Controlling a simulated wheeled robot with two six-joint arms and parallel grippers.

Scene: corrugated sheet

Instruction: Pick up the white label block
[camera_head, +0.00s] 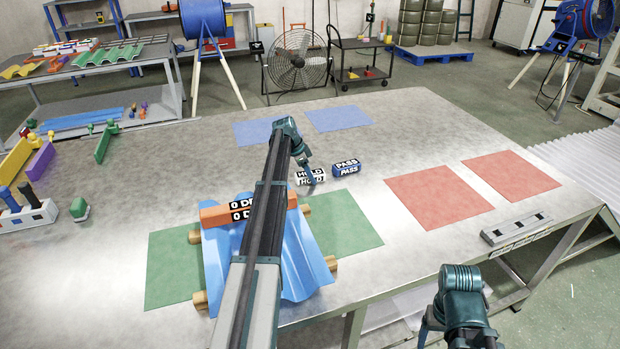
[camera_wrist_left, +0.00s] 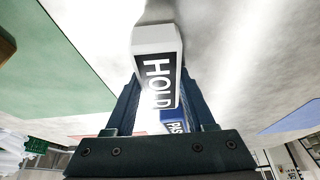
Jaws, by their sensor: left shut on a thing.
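The blue PASS block (camera_head: 346,169) stands close to the right. Red mats (camera_head: 438,197) lie right. A grey bar (camera_head: 516,229) lies near the right edge.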

